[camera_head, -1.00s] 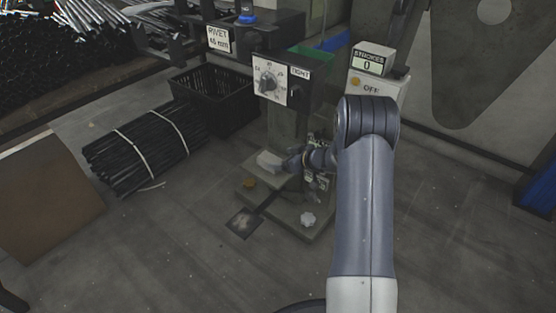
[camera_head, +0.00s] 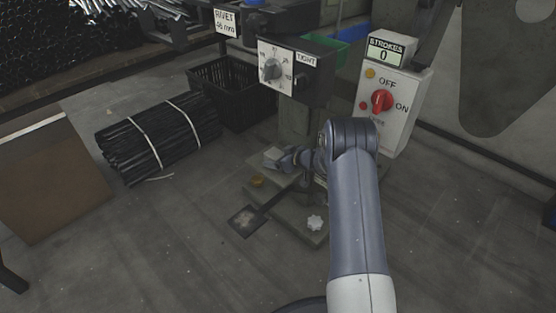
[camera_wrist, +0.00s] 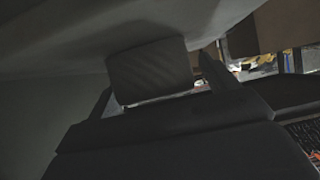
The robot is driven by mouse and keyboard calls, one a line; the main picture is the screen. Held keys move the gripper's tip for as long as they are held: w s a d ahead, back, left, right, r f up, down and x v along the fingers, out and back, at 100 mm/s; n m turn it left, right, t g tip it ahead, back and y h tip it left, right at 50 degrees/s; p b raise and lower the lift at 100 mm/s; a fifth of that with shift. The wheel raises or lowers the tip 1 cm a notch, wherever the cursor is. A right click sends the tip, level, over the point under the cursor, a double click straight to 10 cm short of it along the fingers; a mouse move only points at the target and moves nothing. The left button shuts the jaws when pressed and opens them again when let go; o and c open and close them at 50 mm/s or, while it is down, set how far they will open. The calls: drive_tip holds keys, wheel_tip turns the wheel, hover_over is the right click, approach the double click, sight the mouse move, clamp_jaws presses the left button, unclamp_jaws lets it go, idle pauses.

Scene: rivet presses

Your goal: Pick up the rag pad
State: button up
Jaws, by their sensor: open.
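The rag pad, a small pale grey block, shows in the head view (camera_head: 273,154) on the dark base of the press, at the left end of my gripper (camera_head: 283,158). In the wrist view a grey, faintly striped block, which looks like the rag pad (camera_wrist: 150,68), sits between the two dark fingers of my gripper (camera_wrist: 156,84). The fingers stand apart, one on each side, and a gap shows beside the right one. Whether either finger touches the pad is too dark to tell. My forearm hides part of the press base.
The press head with a dial (camera_head: 275,68) stands above and behind my gripper. A white switch box with a red knob (camera_head: 382,101) is to the right. A black crate (camera_head: 232,92) and a strapped bundle of black rods (camera_head: 155,140) lie left.

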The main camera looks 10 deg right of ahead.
drive_tip(key=shift+w+a+f, duration=0.2)
drive_tip(key=shift+w, duration=0.05)
drive_tip(key=shift+c, duration=0.3)
drive_tip(key=c, duration=1)
drive_tip(key=shift+r, duration=0.1)
